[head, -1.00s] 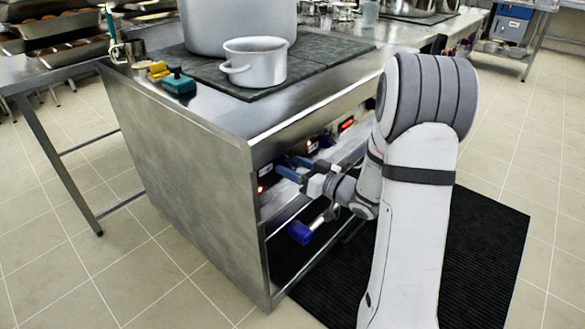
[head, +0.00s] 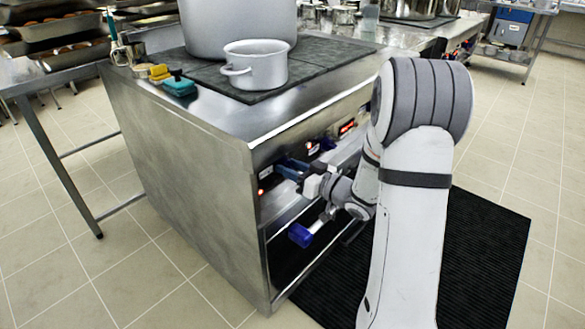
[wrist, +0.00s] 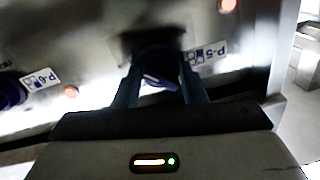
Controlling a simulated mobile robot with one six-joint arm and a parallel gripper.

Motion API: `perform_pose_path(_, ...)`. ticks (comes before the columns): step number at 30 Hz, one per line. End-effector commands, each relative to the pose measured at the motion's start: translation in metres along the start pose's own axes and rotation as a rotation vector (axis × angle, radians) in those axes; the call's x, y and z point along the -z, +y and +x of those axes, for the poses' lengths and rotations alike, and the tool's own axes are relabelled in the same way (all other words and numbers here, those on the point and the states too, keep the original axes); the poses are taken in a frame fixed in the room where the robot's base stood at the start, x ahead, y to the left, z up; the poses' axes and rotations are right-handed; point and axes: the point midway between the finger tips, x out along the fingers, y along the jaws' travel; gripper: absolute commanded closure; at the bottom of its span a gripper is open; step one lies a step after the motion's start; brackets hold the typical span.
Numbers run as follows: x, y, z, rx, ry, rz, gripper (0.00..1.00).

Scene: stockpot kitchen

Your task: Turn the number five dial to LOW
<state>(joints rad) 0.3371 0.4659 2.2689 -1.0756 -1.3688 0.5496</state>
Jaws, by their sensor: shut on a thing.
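The number five dial (wrist: 160,62) is a dark blue knob on the steel front panel, next to a label reading P-5. My gripper (wrist: 161,85) has its two blue fingers on either side of this dial and is shut on it. The dial's pointer mark is too dark to read, so its setting cannot be told. In the head view my gripper (head: 291,169) reaches the counter's front panel, and its fingers and wrist mostly hide the dial there.
Another dark knob (wrist: 10,92) with a P-6 label sits at the left in the wrist view. Red lights (wrist: 228,5) glow on the panel. A silver pot (head: 256,65) stands on the counter (head: 180,170). A black mat (head: 480,235) lies on the floor.

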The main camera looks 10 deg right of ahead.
Motion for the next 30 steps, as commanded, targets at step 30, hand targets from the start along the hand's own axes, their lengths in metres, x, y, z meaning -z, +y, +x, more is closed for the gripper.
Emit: perform_pose_path(30,0.0011,0.0002,-0.0008,-0.010,-0.031,-0.434,0.46)
